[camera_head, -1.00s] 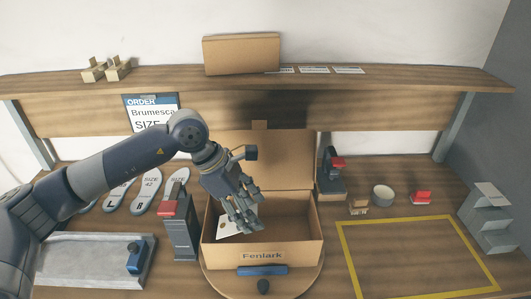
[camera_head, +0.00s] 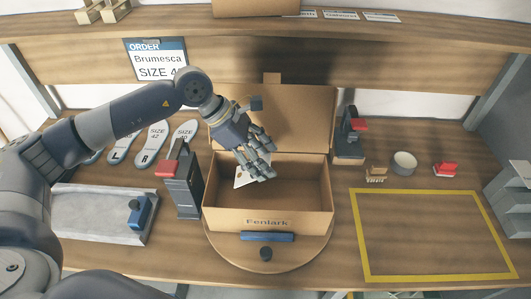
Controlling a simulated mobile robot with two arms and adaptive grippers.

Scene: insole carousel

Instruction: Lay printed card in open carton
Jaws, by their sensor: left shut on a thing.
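The open carton (camera_head: 267,221), marked "Fenlark", stands on a round wooden turntable (camera_head: 225,252), with its lid (camera_head: 310,120) raised at the back. My left gripper (camera_head: 258,174) is over the carton's left half, fingers pointing down. It is shut on the white printed card (camera_head: 242,178), which shows beside the fingertips. The card is partly hidden by the fingers. I cannot tell whether it touches the carton floor. The rest of the carton's inside looks empty. My right gripper is not in view.
A red-topped dark stand (camera_head: 182,184) is close to the carton's left, and another dark red-tipped device (camera_head: 349,135) is behind right. Insoles (camera_head: 152,144) lie at left behind a grey tray (camera_head: 88,213). The yellow-framed area (camera_head: 430,235) at right is clear.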

